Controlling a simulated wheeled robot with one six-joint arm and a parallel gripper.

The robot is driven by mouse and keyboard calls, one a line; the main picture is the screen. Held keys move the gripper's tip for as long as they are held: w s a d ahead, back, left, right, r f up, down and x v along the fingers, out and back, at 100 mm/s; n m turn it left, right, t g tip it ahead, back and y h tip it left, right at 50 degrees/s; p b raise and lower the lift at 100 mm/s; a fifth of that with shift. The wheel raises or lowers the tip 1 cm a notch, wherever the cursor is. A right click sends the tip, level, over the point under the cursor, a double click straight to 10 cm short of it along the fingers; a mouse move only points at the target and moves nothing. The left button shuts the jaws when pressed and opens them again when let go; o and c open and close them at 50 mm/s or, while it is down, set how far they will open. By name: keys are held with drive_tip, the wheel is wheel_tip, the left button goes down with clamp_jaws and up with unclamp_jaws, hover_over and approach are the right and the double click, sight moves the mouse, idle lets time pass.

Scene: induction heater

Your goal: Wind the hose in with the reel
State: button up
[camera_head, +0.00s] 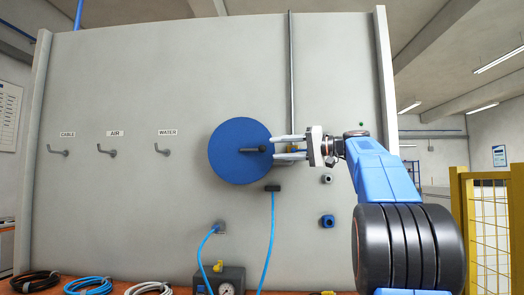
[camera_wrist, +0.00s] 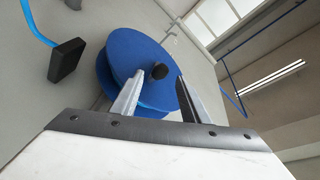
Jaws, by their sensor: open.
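The reel (camera_head: 228,165) is a blue disc on the grey wall panel; it also fills the middle of the wrist view (camera_wrist: 125,65). Its dark crank handle (camera_head: 250,150) sticks out from the disc's face, and its round black end shows in the wrist view (camera_wrist: 159,71). My gripper (camera_head: 276,147) is open at the reel's right side. In the wrist view its fingertips (camera_wrist: 160,78) lie on either side of the handle's end; I cannot tell whether they touch it. The light-blue hose (camera_head: 269,235) hangs below a black block (camera_head: 272,188) under the reel.
Three hooks labelled CABLE (camera_head: 59,152), AIR (camera_head: 107,152) and WATER (camera_head: 162,151) are on the wall at left. Coiled lines (camera_head: 88,286) lie below them. A gauge unit (camera_head: 228,280) stands below the reel. A yellow fence (camera_head: 488,225) is at right.

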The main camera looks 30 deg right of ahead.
sight(262, 149)
drive_tip(key=shift+x, duration=3.5)
clamp_jaws()
